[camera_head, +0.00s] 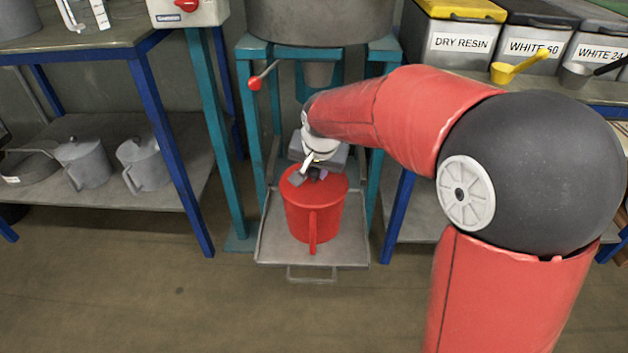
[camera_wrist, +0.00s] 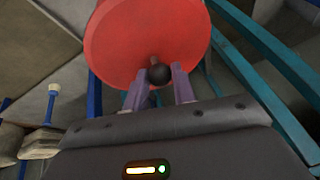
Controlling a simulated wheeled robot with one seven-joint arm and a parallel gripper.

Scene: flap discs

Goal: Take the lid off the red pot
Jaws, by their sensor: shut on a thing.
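The red pot (camera_head: 313,215) stands upright on a grey metal tray, its red handle facing the front. Its red lid (camera_head: 330,186) covers the top in the head view; I see no clear gap between lid and pot. In the wrist view the lid (camera_wrist: 120,45) fills the upper middle as a flat red disc with a black knob (camera_wrist: 159,74). The pot's body is hidden behind the lid there.
The grey tray (camera_head: 275,243) sits between teal frame legs (camera_head: 218,140), under a large grey vessel (camera_head: 320,20). A red-knobbed lever (camera_head: 255,83) is close at the left. A shelf with grey jugs (camera_head: 83,163) is at left; labelled bins (camera_head: 460,42) are at right. The front floor is clear.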

